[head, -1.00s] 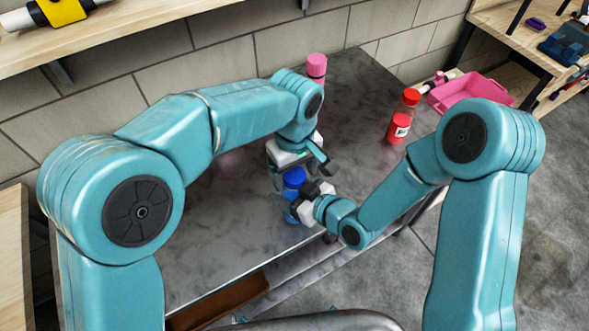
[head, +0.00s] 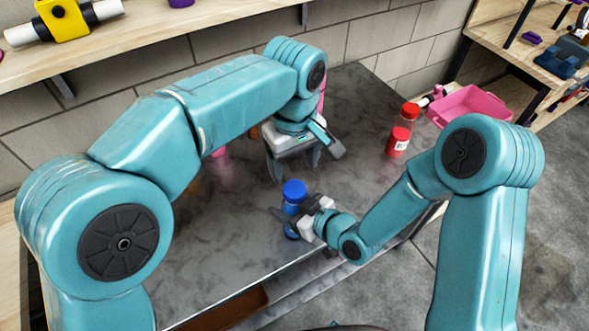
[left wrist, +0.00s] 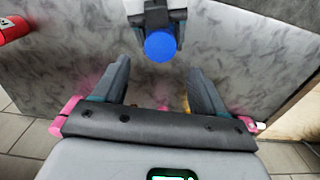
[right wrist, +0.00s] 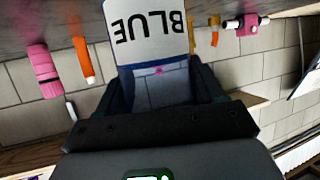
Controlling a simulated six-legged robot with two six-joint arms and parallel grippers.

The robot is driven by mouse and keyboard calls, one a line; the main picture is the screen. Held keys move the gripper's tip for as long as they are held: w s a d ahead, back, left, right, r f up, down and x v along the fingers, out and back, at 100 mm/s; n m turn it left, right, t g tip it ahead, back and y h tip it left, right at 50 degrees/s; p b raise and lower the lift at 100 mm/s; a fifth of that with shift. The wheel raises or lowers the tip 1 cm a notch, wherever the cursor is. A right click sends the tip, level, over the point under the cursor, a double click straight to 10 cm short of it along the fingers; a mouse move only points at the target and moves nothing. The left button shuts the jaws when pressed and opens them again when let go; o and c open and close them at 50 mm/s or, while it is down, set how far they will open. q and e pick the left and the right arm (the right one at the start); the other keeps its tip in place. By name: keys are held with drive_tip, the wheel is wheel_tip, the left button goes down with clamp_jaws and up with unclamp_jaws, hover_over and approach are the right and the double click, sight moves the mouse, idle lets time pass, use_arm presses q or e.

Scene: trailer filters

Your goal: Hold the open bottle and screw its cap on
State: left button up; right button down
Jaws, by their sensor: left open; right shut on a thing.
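The blue bottle (head: 292,228) stands upright near the table's front edge, with its blue cap (head: 294,189) on top. I cannot tell how tightly the cap sits. My right gripper (head: 294,211) is shut on the bottle's body from the right. In the right wrist view the bottle's white label (right wrist: 148,30) reads "BLUE" between the fingers. My left gripper (head: 296,165) is open and empty, pointing down, above and behind the cap and apart from it. In the left wrist view the round cap top (left wrist: 160,46) shows beyond the open fingers (left wrist: 160,68).
Pink and orange items stand at the back, partly hidden by my left arm. A wooden shelf (head: 200,28) runs along the wall. The table (head: 235,235) left of the bottle is clear.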

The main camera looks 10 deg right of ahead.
sight(294, 189)
idle(0.3)
use_arm(q)
drive_tip(key=shift+f, duration=3.95)
drive_tip(key=c, duration=1.1)
drive_tip(key=o, duration=1.2)
drive_tip(key=shift+r, duration=2.3)
